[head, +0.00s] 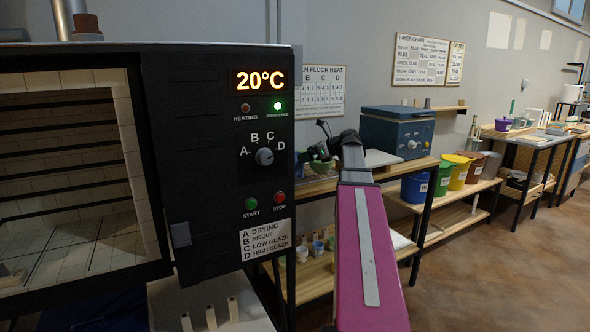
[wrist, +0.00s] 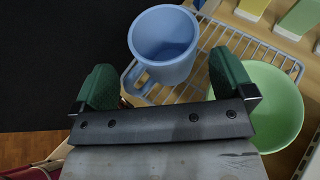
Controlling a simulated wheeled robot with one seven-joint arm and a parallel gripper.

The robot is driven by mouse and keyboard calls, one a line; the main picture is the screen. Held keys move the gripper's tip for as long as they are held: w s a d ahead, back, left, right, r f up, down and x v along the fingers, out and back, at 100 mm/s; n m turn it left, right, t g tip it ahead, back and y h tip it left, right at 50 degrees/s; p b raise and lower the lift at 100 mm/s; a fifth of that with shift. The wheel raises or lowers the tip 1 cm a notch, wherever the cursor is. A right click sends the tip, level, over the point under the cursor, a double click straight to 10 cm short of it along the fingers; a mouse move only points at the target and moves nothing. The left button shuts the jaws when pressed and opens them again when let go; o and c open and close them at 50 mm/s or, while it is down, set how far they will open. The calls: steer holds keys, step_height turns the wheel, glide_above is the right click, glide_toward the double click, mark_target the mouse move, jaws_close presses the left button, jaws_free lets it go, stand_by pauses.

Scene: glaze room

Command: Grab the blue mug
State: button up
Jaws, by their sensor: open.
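The blue mug (wrist: 166,42) is light blue and stands upright on a wire rack in the wrist view, its open top showing. Its handle is on its lower left side, close to my left finger. My gripper (wrist: 166,86) is open, with green finger pads, and the mug lies just beyond the gap between the fingers. I cannot tell whether a finger touches the handle. In the head view my gripper (head: 320,158) is small and dark beside the shelf, and I cannot make out the blue mug there.
A light green bowl (wrist: 268,105) is beside and partly under my right finger. The wire rack (wrist: 215,38) lies under the mug. A kiln with an open chamber (head: 70,170) fills the head view's left side.

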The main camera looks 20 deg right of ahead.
mark_target(297, 167)
steer(key=x, duration=0.5)
steer(key=shift+w+a+r, duration=0.1)
steer(key=shift+w+a, duration=0.1)
steer(key=shift+w, duration=0.15)
steer(key=c, duration=0.9)
